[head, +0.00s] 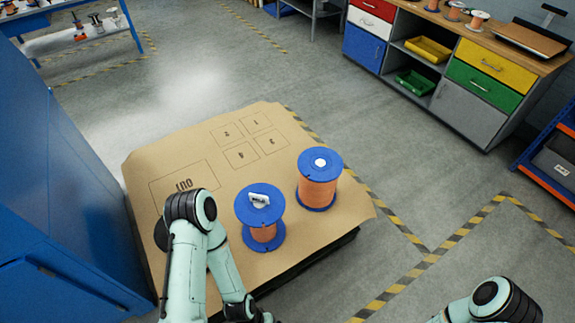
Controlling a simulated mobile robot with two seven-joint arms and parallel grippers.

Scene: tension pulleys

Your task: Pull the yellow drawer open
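The yellow drawer (495,64) is in the workbench cabinet at the upper right of the head view. Its front sits flush above the green drawer and looks closed, with a small handle near its middle. My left arm rises from the bottom edge and bends back down out of the frame, so its gripper fingers do not show. Only the upper part of my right arm shows at the bottom right; its gripper is outside the frame. Both arms are far from the drawer.
A low platform with a brown sheet (195,135) stands in front, bearing two cable spools (318,180) (260,215). A green drawer (482,90) and grey door (467,113) lie below the yellow one. A blue cabinet (60,200) stands left. Open floor (400,150) lies before the workbench.

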